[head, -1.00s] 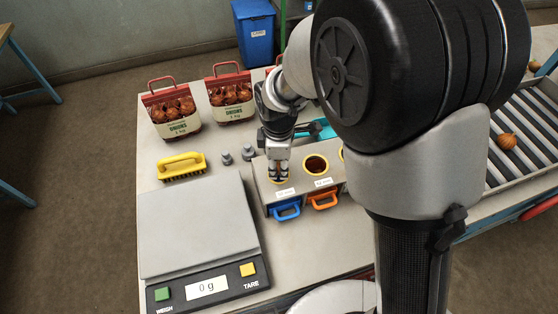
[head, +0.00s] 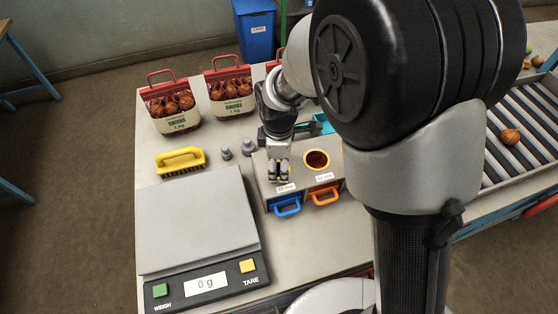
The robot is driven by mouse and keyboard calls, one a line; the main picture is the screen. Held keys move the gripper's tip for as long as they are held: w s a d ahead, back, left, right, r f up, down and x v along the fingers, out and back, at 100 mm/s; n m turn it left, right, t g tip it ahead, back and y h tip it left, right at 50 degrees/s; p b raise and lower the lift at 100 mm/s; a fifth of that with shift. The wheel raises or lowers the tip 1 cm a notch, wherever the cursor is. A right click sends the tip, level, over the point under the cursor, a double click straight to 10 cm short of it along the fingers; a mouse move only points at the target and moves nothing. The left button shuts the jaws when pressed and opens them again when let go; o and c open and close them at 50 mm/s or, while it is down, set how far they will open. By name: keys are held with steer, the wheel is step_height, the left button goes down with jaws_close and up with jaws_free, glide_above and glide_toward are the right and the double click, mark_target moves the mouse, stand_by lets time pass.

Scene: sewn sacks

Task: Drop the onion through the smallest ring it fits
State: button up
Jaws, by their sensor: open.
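My gripper (head: 279,174) points down at the left end of the grey ring box, over the ring position above the blue-handled drawer (head: 287,206). Its jaws are open, and no onion shows between them. The left ring is hidden behind the gripper. A second, yellow-rimmed ring (head: 317,160) is open to view above the orange-handled drawer (head: 324,194). Any rings farther right are hidden behind my arm. An onion (head: 509,137) lies on the roller conveyor at the right. Whether an onion is inside the box cannot be seen.
A scale (head: 196,222) reading 0 g fills the table's front left. A yellow brush (head: 181,161), small grey weights (head: 247,147) and onion bags (head: 170,101) stand behind it. A blue bin (head: 255,32) stands beyond the table. More produce (head: 538,61) lies at the conveyor's far end.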

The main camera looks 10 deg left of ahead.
step_height(320, 180, up, 12)
steer(key=s, duration=0.1)
stand_by(0.5)
steer(key=shift+d, duration=0.1)
stand_by(0.9)
